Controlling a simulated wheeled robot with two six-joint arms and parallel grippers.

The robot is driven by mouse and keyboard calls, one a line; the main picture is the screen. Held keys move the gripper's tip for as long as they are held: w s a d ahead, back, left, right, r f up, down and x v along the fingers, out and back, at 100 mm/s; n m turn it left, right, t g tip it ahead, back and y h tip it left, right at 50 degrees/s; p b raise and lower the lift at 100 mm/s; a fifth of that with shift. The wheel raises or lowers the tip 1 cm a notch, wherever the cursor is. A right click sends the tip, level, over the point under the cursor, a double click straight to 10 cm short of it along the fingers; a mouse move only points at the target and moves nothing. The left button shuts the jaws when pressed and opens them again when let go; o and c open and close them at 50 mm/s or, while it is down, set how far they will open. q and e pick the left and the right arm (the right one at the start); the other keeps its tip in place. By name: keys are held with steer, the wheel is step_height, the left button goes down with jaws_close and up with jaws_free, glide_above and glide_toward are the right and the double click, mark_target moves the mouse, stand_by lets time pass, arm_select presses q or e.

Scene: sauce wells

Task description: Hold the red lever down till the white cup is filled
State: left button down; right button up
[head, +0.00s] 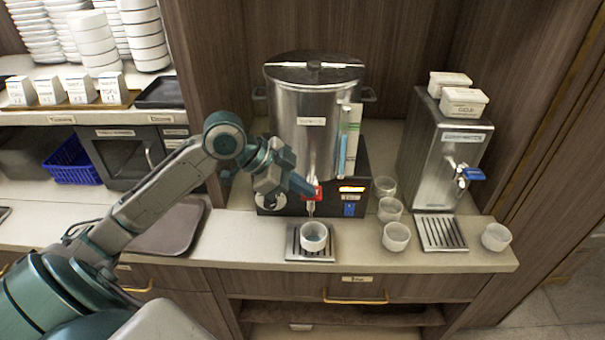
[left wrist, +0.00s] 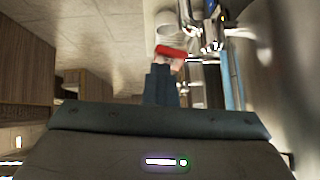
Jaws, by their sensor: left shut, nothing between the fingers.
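The red lever (head: 311,192) is on the tap at the front of the steel urn (head: 316,130). My left gripper (head: 303,188) is shut and empty, with its fingertips at the red lever. In the left wrist view the fingertips (left wrist: 159,78) lie right by the red lever (left wrist: 170,52); whether they touch it I cannot tell. The white cup (head: 313,236) stands upright on the drip tray (head: 292,245) below the tap. A bluish surface shows inside the cup; its level is hard to judge. My right gripper is not in view.
Several other cups, one of them here (head: 396,236), stand right of the urn. A smaller steel dispenser (head: 445,150) with a blue lever (head: 473,174) and its own drip tray (head: 441,232) stands further right. A brown tray (head: 170,230) lies on the counter at left.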

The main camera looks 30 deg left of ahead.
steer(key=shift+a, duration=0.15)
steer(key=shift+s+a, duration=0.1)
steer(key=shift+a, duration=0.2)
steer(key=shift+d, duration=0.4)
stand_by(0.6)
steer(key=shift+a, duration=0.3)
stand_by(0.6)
